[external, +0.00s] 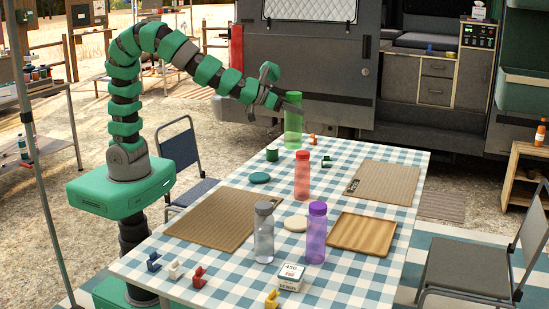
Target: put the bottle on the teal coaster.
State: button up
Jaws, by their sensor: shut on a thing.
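My gripper (290,101) is shut on the upper part of a translucent green bottle (293,128) at the far end of the checked table. The bottle is upright; I cannot tell whether its base touches the cloth. The fingers hide part of its top. The round teal coaster (260,178) lies bare on the cloth, nearer the camera and left of the green bottle. Other upright bottles are a red one (302,178), a purple one (316,235) and a clear one with a grey cap (264,235).
A cream coaster (296,222) lies mid-table. Woven mats (215,218) (388,182) and a wooden tray (362,241) flank the middle. A white box (291,277) and small clips (175,269) are near the front.

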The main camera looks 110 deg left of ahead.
jog(key=shift+s+a+r+n+g+y+b, duration=0.1)
jog(key=shift+s+a+n+g+y+b, duration=0.4)
jog(key=shift+s+a+b, duration=0.5)
jog(key=s+a+f+n+g+y+b, duration=0.2)
jog(key=s+a+f+n+b, duration=0.15)
jog(key=s, duration=0.35)
jog(key=s+a+f+n+g+y+b, duration=0.1)
jog(key=s+a+f+n+g+b, duration=0.15)
jog(key=s+b, duration=0.35)
jog(key=s+a+f+n+g+y+b, duration=0.1)
jog(key=s+f+n+g+b, duration=0.2)
jog(key=s+f, duration=0.5)
jog(key=s+a+f+n+g+y+b, duration=0.1)
jog(key=s+f+g+b, duration=0.3)
jog(key=s, duration=0.7)
jog(key=w+a+f, duration=0.2)
jog(key=w+a, duration=0.3)
jog(key=w+a+f+t+p, duration=0.1)
jog(key=w+a+f, duration=0.2)
jog(key=w+a, duration=0.2)
jog(key=shift+w+a+f+p, duration=0.3)
jog(key=shift+w+a+f, duration=0.1)
jog(key=shift+w, duration=0.1)
